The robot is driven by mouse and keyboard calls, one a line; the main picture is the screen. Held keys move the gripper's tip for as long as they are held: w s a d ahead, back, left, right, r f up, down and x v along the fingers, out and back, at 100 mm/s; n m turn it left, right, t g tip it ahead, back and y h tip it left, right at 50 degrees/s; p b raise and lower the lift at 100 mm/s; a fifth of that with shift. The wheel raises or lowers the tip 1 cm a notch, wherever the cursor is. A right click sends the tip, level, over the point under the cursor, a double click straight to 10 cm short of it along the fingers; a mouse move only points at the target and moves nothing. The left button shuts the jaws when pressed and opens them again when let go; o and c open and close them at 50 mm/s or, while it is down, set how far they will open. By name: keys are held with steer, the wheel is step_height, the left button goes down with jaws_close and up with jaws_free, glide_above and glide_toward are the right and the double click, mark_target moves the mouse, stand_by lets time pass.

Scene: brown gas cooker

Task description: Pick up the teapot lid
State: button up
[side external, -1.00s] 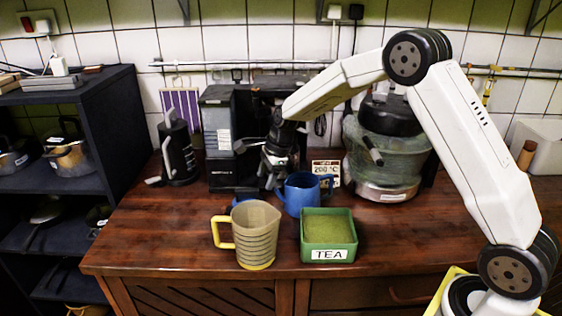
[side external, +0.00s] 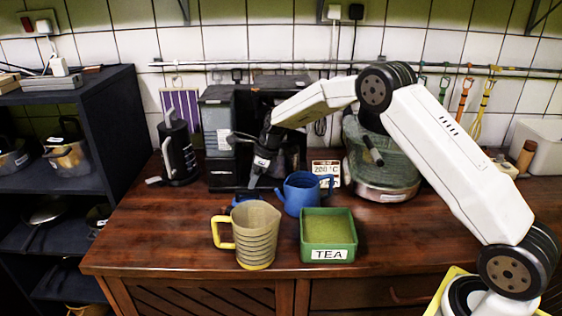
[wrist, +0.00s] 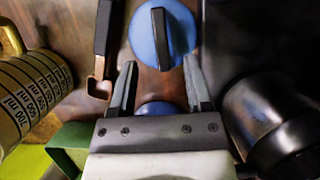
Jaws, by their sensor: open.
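The round blue teapot lid (wrist: 148,42) with a black bar handle lies on the brown worktop, just beyond my fingertips in the wrist view. In the side view the lid (side external: 241,201) shows as a small blue patch behind the measuring jug, mostly hidden. My gripper (wrist: 158,66) is open and empty, its two fingers spread toward the lid's near edge. In the side view my gripper (side external: 264,182) hangs above and behind the lid, left of the blue teapot (side external: 298,196). A bit of blue also shows between the finger bases; I cannot tell what it belongs to.
A measuring jug (side external: 257,236) and a green TEA box (side external: 328,229) stand in front. A coffee machine (side external: 221,130) is behind, a black kettle (side external: 178,150) at left. A black-handled utensil (wrist: 103,45) lies left of the lid. The worktop's front left is clear.

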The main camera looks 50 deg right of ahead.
mark_target(247, 190)
steer(key=shift+f, duration=0.15)
steer(key=shift+x, duration=2.6)
steer(key=shift+w, duration=0.1)
jaws_close()
